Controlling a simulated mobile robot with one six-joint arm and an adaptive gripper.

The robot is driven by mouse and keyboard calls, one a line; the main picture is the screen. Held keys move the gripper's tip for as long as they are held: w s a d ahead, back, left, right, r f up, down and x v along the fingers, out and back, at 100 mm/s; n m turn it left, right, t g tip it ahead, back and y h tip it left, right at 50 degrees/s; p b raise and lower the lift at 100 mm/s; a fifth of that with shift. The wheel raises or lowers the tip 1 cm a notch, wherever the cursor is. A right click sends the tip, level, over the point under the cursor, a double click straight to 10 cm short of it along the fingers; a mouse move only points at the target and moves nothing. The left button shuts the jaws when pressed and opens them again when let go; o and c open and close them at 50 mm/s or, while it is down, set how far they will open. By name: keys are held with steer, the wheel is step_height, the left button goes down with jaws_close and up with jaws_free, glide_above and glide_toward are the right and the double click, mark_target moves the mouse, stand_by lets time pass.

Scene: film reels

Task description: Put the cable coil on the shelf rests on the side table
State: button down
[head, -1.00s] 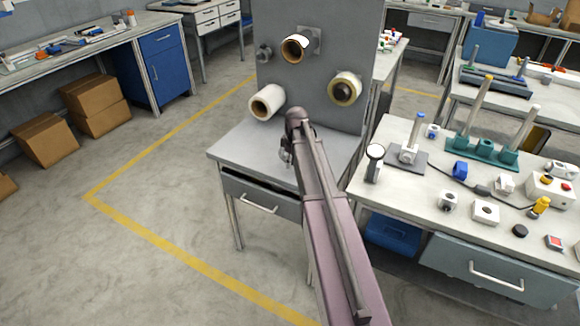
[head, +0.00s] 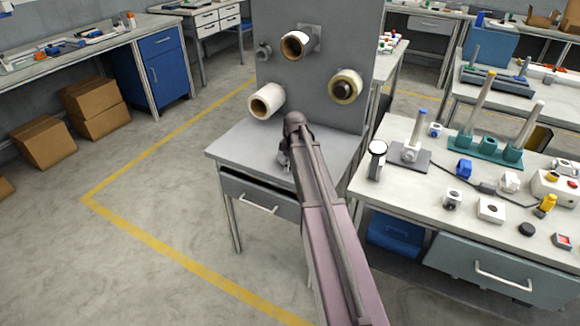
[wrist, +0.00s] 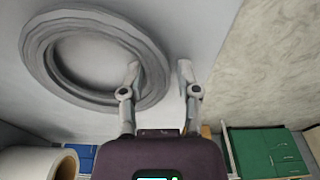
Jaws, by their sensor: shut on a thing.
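The cable coil (wrist: 152,66) shows in the wrist view as a thick grey ring close to a pale grey surface. My gripper (wrist: 158,74) is shut on its right rim, one finger over the ring's inner side and one outside. Whether the coil touches that surface I cannot tell. In the head view my gripper (head: 284,158) is low over the grey side table (head: 232,148), mostly hidden by my arm, and the coil cannot be made out. An upright grey panel (head: 325,95) stands on this table, with rolls sticking out of its front.
A white roll (head: 266,101), a brown-cored roll (head: 296,45) and a yellowish roll (head: 345,87) project from the panel. A workbench (head: 400,190) with several small parts stands close on the right. The floor (head: 150,220) on the left is clear; cardboard boxes (head: 43,142) stand farther off.

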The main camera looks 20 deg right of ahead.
steer(key=shift+c, duration=1.6)
jaws_free()
steer(key=shift+r, duration=0.1)
step_height(320, 180, up, 12)
steer(key=s+p, duration=0.1)
steer(key=p, duration=1.1)
steer(key=shift+d, duration=0.45)
steer(key=s+a+m+g+h, duration=0.1)
steer(key=s+a+m, duration=0.7)
steer(key=s+a, duration=1.2)
steer(key=shift+s+f+m, duration=0.2)
steer(key=shift+s+m, duration=0.1)
steer(key=shift+s, duration=0.4)
